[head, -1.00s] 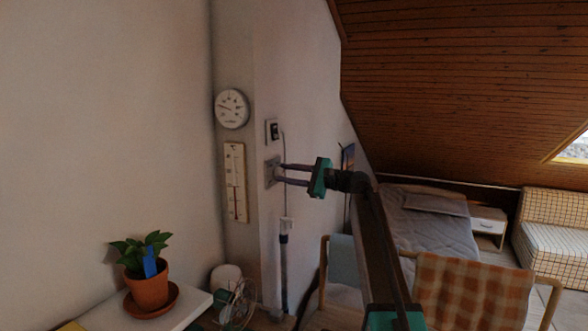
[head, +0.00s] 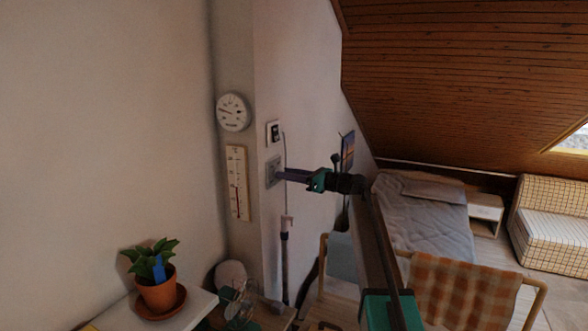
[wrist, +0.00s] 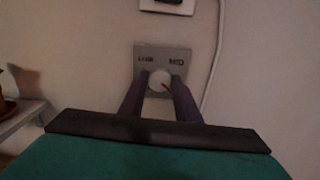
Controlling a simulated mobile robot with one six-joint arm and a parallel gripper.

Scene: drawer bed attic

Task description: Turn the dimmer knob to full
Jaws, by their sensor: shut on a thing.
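The dimmer is a grey square plate (head: 268,168) on the white wall, with a round white knob (wrist: 158,80) at its middle. Two small dark labels sit along the top of the plate in the wrist view; I cannot read them. My gripper (head: 282,174) reaches the plate from the right. In the wrist view its two fingers (wrist: 160,84) lie left and right of the knob, shut on it. The fingers hide the knob's sides, and the knob is hidden in the head view.
A white socket or switch (head: 274,132) is just above the plate, with a cable (head: 285,155) running down beside it. A thermometer (head: 237,183) and a round dial (head: 234,112) hang to the left. A potted plant (head: 157,288) and a chair (head: 465,300) stand below.

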